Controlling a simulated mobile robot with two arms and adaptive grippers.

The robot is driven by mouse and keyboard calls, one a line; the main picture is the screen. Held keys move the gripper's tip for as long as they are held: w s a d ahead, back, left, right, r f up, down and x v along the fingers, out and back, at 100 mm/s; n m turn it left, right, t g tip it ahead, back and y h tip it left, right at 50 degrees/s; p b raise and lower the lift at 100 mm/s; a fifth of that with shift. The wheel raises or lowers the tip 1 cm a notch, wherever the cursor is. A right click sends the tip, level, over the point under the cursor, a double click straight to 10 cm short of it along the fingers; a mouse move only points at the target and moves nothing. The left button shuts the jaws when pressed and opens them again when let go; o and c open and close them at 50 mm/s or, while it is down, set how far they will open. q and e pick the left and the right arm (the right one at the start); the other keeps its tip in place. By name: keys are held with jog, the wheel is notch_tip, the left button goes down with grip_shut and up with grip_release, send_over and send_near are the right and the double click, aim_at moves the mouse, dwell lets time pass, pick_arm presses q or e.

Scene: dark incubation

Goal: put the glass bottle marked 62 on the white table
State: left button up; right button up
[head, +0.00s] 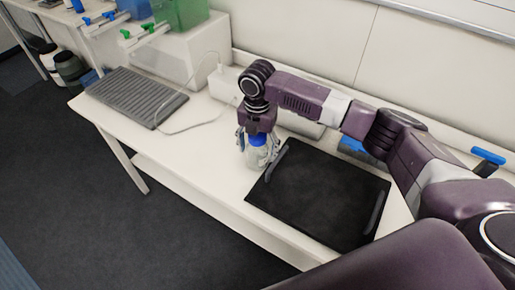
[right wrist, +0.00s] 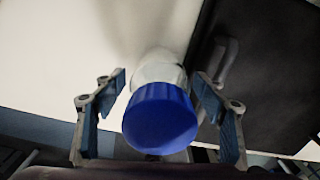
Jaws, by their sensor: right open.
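A clear glass bottle with a blue cap (head: 256,155) stands upright on the white table (head: 215,165), just left of a black tray. I cannot read a number on it. My right gripper (head: 258,138) is directly above and around the bottle's top. In the right wrist view the blue cap (right wrist: 160,118) lies between the two open fingers, with a gap at the left finger and a narrower one at the right. The glass body is mostly hidden below the cap. My left gripper is not in view.
The black tray (head: 315,192) with raised handles lies right beside the bottle. A grey ribbed mat (head: 136,96) and a white cable lie further left. Green and blue containers (head: 180,12) stand at the back left. The table's front edge is close to the bottle.

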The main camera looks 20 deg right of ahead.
jog(key=shift+r, duration=0.15)
notch_tip(320, 180, up, 12)
jog(key=shift+r+b, duration=0.1)
jog(key=shift+b, duration=1.1)
